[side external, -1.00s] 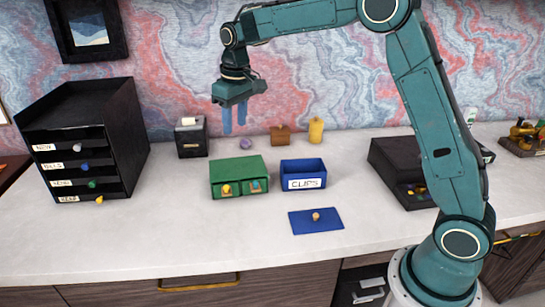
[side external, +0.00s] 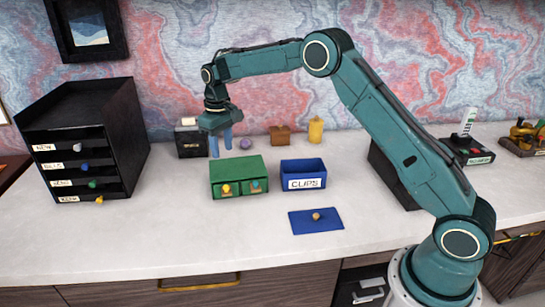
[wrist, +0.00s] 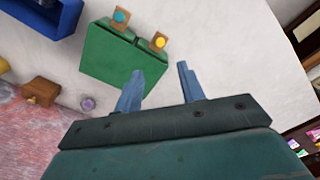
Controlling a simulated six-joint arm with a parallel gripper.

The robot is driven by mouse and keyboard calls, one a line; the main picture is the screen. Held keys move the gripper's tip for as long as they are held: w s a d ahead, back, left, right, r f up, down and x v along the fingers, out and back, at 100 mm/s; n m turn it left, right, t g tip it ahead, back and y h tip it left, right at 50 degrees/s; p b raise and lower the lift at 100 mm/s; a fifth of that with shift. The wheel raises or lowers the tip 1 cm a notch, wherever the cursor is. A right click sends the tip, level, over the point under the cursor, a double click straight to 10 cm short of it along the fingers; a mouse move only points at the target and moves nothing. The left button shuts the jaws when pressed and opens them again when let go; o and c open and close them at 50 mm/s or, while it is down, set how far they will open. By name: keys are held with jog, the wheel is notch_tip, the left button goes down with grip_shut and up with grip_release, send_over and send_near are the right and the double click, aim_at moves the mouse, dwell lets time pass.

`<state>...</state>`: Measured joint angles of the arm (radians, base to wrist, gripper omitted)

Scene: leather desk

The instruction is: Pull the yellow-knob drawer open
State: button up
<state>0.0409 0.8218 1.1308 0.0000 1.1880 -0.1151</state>
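The black drawer cabinet (side external: 125,130) stands at the left; its bottom drawer has a yellow knob (side external: 99,200) beside a label and looks shut. A small green two-drawer box (side external: 237,168) sits mid-desk; its left drawer carries a yellow knob (side external: 226,188), which also shows in the wrist view (wrist: 159,42), and its right one a teal knob (side external: 256,184). Both green drawers look shut. My gripper (side external: 220,147) is open and empty, pointing down, above and behind the green box. In the wrist view its fingers (wrist: 160,72) are apart, with the green box beyond them.
A black box (side external: 192,148), purple ball (side external: 246,143), brown block (side external: 280,140) and yellow cylinder (side external: 316,130) stand behind. The front left desk is clear.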

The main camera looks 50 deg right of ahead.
aim_at(226, 186)
notch_tip(226, 186, down, 13)
jog(key=shift+f, duration=0.15)
dwell(0.5)
grip_shut()
